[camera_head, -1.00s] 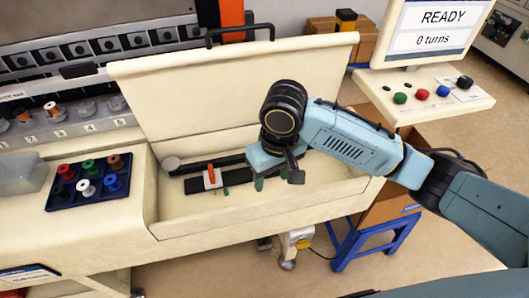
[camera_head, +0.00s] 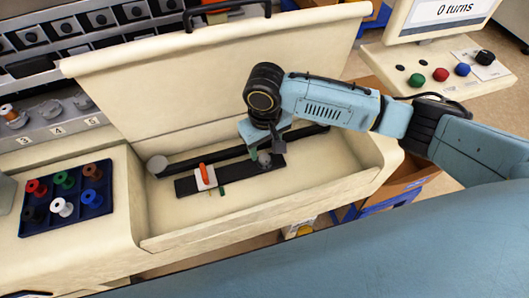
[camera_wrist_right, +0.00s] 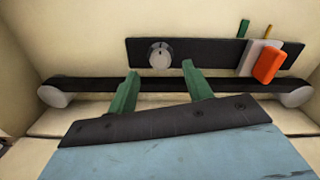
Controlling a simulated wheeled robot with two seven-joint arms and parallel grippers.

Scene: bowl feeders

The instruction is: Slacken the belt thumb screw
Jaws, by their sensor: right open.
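In the head view the knob (camera_head: 264,159) shows near the plate's right end, below my right gripper (camera_head: 264,148). In the wrist view my right gripper (camera_wrist_right: 160,78) has two green fingers spread apart with nothing between them. Their tips overlap the black belt (camera_wrist_right: 65,91) in the picture, and the knob lies beyond them, roughly centred in the gap. Contact with the knob is not seen. My left gripper is out of view.
An orange lever on a white block (camera_head: 204,175) sits on the plate left of the knob. The cream tray's front wall (camera_head: 220,228) and raised lid (camera_head: 210,75) bound the space. A blue spool tray (camera_head: 78,217) stands left; a button panel (camera_head: 428,72) stands right.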

